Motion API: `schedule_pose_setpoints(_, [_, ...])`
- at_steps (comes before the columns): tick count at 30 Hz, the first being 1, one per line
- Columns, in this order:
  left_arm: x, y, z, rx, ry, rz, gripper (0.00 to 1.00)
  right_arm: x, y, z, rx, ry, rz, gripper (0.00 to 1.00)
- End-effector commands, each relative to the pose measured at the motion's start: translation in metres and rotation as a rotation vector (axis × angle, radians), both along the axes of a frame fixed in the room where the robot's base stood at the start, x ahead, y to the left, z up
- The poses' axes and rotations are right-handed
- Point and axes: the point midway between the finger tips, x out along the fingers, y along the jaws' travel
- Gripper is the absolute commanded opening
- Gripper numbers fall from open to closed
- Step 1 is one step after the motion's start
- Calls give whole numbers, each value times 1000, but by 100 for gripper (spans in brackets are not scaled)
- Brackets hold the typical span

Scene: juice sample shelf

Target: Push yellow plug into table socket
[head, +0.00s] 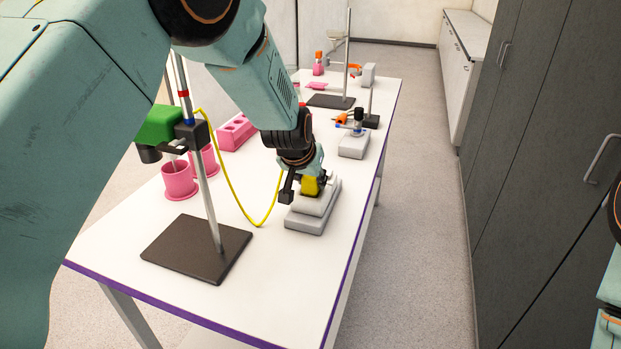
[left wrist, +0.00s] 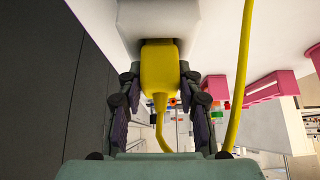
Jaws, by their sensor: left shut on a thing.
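The yellow plug (head: 311,186) is at the stepped grey-white table socket (head: 309,222) near the middle of the table. My left gripper (head: 304,188) comes down from above and is shut on the plug. In the left wrist view the plug (left wrist: 160,68) sits between the two dark fingers, and its front end meets the white socket block (left wrist: 158,18). The contact is partly hidden, so I cannot tell how deep the plug sits. The yellow cable (head: 236,199) hangs in a loop from the plug toward the stand. My right gripper is not in view.
A metal stand on a dark base plate (head: 197,250) with a green device (head: 159,126) is left of the socket. Pink cups (head: 178,181) and a pink rack (head: 236,132) stand behind it. A grey block with a small device (head: 354,145) is farther back. Grey cabinets line the right.

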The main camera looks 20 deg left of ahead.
Motion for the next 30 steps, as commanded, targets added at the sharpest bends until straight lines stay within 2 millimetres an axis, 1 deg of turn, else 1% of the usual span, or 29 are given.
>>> schedule_pose_setpoints(1, [-5, 0, -7, 0, 17, -1, 36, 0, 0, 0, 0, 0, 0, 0])
schedule_pose_setpoints(10, [-3, 0, -5, 1, 11, -1, 61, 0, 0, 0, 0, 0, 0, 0])
schedule_pose_setpoints(20, [-3, 0, -2, 0, 8, 0, 61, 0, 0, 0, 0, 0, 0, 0])
schedule_pose_setpoints(23, [-7, 0, 6, 1, 6, -1, 61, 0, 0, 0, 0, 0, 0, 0])
schedule_pose_setpoints(26, [-15, 0, 18, 1, 6, -1, 61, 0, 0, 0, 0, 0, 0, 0])
schedule_pose_setpoints(30, [-31, 0, 41, 2, 5, 0, 61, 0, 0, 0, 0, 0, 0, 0])
